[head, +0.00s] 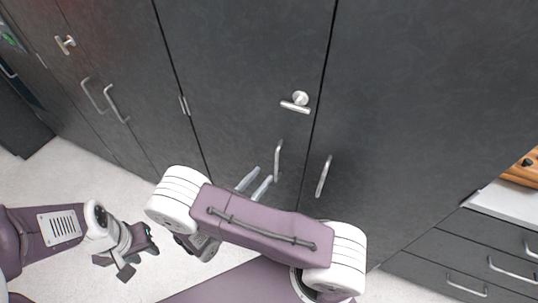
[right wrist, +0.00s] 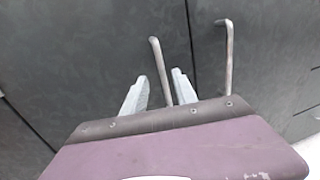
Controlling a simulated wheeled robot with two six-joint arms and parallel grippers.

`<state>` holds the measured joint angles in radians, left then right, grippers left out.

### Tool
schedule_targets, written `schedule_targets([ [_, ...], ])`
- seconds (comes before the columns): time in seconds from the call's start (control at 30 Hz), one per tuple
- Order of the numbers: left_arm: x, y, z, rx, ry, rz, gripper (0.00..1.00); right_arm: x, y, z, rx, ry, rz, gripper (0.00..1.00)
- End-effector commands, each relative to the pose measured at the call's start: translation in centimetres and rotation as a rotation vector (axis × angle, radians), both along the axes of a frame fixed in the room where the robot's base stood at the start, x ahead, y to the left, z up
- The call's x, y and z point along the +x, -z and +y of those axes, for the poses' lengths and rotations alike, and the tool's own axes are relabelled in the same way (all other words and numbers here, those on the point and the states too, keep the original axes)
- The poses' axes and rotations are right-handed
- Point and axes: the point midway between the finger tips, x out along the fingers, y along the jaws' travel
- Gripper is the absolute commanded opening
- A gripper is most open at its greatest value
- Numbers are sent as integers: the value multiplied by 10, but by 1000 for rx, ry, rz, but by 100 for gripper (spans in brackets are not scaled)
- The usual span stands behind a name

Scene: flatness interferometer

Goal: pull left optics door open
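The left optics door (head: 235,75) is a tall dark grey panel and looks shut, flush with its neighbour. Its upright silver bar handle (head: 278,160) is near its right edge; it also shows in the right wrist view (right wrist: 158,65). My right gripper (head: 264,172) is open, with its pale fingers close to the handle's lower part. In the right wrist view the handle's lower end appears between the two fingers (right wrist: 160,82); whether they touch it I cannot tell. My left gripper (head: 138,255) is open and empty, above the floor at the lower left.
The right door (head: 410,110) has its own bar handle (head: 323,176), close by on the right. A silver T-shaped latch (head: 296,102) sits above the left door's handle. More cabinet doors stand at left, drawers (head: 465,262) at right. Pale floor (head: 60,180) is clear at left.

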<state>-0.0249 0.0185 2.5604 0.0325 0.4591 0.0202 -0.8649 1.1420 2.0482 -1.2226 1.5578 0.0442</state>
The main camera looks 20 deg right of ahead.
Motion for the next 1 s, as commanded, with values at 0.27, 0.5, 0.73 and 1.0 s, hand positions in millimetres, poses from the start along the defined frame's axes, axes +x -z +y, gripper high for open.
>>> schedule_targets([
  [0.27, 0, -10, 0, 0, 0, 0, 34, 22, -2, -46, 1, 12, 3, 34],
  [0.5, 0, -15, 0, 0, 0, 0, 34, 40, -1, -76, 3, 8, 2, 34],
  [0.73, 0, -15, 0, 0, 0, 0, 34, 43, 0, -80, 3, 6, 2, 34],
  [1.0, 0, -15, 0, 0, 0, 0, 34, 42, 0, -80, 3, 7, 2, 0],
])
